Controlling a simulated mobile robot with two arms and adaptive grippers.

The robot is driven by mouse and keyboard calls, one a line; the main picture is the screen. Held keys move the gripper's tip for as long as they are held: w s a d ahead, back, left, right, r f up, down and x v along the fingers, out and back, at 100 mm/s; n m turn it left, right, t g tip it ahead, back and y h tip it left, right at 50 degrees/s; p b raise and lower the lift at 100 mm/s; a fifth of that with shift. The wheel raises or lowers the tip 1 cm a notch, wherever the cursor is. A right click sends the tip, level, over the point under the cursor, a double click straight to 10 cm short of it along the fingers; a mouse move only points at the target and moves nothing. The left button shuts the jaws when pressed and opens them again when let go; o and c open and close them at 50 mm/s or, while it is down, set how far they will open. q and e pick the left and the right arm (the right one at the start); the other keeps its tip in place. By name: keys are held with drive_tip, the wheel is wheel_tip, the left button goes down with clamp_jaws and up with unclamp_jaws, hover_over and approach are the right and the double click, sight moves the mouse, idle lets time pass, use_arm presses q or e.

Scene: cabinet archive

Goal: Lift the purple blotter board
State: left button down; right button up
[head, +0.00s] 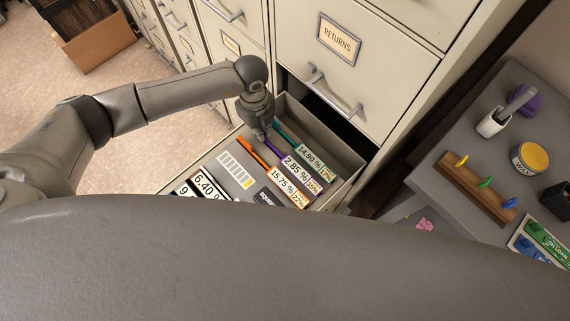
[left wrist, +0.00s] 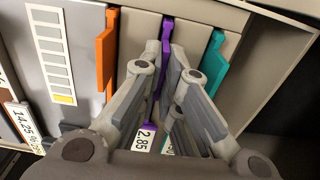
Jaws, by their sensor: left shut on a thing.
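The purple blotter board (head: 275,148) stands on edge in the open drawer, with a label reading 2.85 %. It also shows in the left wrist view as a thin purple strip (left wrist: 167,30). My left gripper (head: 261,134) reaches down into the drawer and is shut on the purple board, one finger on each side of it. The fingers hide part of the board. An orange board (head: 257,156) is on one side and a teal board (head: 287,134) on the other, both apart from the fingertips in the left wrist view. My right gripper is not in view.
The drawer (head: 345,163) sticks out below a closed drawer labelled RETURNS (head: 338,38). A grey panel with a white strip (head: 237,169) fills its near part. A grey side table (head: 455,135) at the right holds a wooden peg rack (head: 474,188) and a yellow-lidded tin (head: 530,158).

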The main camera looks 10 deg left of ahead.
use_arm(q)
drive_tip(key=shift+r, duration=0.1)
idle(0.5)
drive_tip(key=shift+r+p, duration=1)
drive_tip(key=shift+r, duration=0.1)
drive_tip(key=shift+r+p, duration=1.05)
drive_tip(key=shift+r, duration=0.3)
wheel_tip(320, 180, up, 4)
drive_tip(key=p, duration=0.3)
drive_tip(key=shift+r+p, duration=0.7)
drive_tip(key=shift+r, duration=0.25)
